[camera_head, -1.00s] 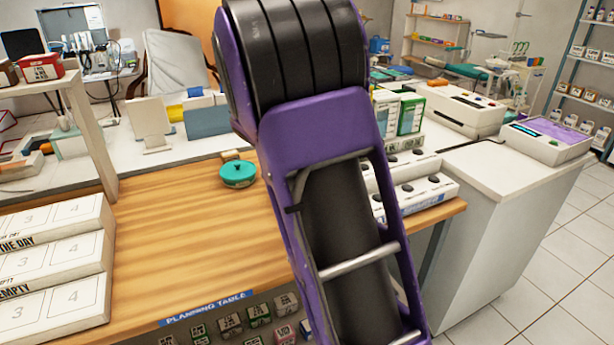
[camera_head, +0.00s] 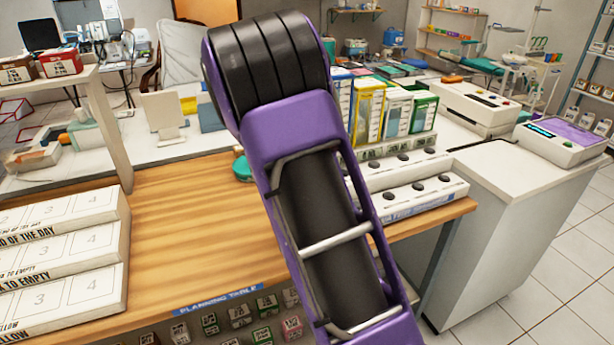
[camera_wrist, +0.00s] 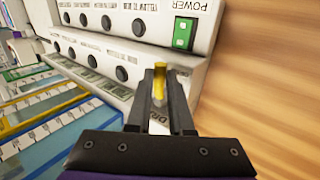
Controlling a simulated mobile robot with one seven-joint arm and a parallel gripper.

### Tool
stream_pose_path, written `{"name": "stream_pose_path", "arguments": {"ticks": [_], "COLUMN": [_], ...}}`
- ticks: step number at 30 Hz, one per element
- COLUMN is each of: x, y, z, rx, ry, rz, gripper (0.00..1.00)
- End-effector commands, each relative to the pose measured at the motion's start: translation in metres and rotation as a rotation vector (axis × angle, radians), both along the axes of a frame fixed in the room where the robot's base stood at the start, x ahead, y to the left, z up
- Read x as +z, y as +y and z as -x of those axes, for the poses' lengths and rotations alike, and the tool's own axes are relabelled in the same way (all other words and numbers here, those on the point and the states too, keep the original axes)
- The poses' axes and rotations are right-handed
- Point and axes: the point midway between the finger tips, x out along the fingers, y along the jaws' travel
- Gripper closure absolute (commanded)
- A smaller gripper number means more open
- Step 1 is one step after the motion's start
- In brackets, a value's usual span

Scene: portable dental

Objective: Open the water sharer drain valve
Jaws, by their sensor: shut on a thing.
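In the wrist view, my gripper (camera_wrist: 160,95) is shut on a small yellow valve lever (camera_wrist: 159,82) between its two dark fingertips. The lever is at the front of the white water sharer (camera_wrist: 150,25), which has rows of black knobs. A label beginning "DR" (camera_wrist: 158,122) shows partly between the fingers. A green switch (camera_wrist: 184,33) under the word POWER is on the unit's face. In the head view, a white two-step unit with black knobs (camera_head: 415,184) stands at the right end of the wooden table; my purple arm hides the gripper and the lever there.
The wooden tabletop (camera_head: 180,215) is mostly clear. White stepped trays (camera_head: 65,255) stand at the left. Coloured boxes (camera_head: 395,110) stand behind the knobbed unit. A teal round item (camera_head: 241,168) is partly behind my arm. A white cabinet (camera_head: 500,200) stands at the right.

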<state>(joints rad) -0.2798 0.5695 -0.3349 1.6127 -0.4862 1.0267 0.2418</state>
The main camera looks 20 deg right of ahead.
Motion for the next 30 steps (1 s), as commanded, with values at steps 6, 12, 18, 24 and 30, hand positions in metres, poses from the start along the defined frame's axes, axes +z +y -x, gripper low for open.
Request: {"name": "stream_pose_path", "arguments": {"ticks": [6,12,18,24,30], "x": [0.000,0.000,0.004,0.030,0.072], "y": [0.000,0.000,0.003,0.020,0.047], "z": [0.000,0.000,0.000,0.000,0.000], "rx": [-0.001,0.000,0.002,0.004,0.003], "ry": [-0.001,0.000,-0.001,-0.004,-0.005], "rz": [-0.001,-0.001,-0.001,-0.002,-0.001], "gripper": [0.73,0.68,0.68,0.68,0.68]}}
